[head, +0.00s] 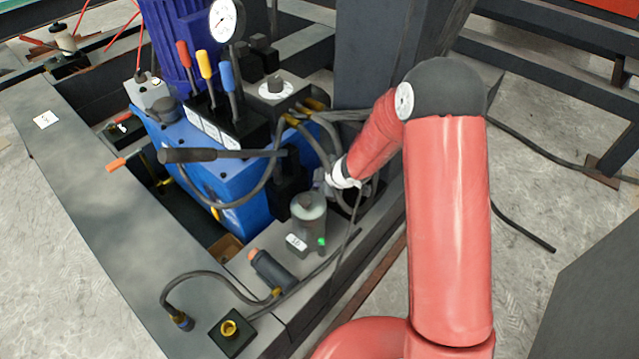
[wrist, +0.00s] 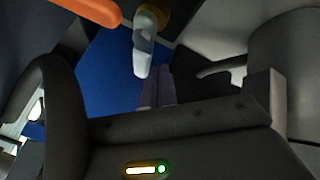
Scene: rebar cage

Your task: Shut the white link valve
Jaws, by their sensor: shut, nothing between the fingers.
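A white lever handle (wrist: 144,52) hangs from a brass fitting (wrist: 152,17) in the upper middle of the wrist view, with a blue surface behind it. I take it to be the white link valve's handle; I cannot pick it out in the head view. My gripper's narrow fingers (wrist: 157,84) are together and empty, their tips just beyond the lower end of the white handle. I cannot tell if they touch it. In the head view my wrist reaches in beside the blue power unit (head: 235,180), and the fingers are hard to make out there.
An orange handle (wrist: 90,9) is close by, at upper left in the wrist view. Grey hoses (head: 318,135) loop around my wrist. A grey cylinder (head: 308,212) stands below it. Red, yellow and blue levers (head: 206,66) stand on the unit, near a gauge (head: 225,20).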

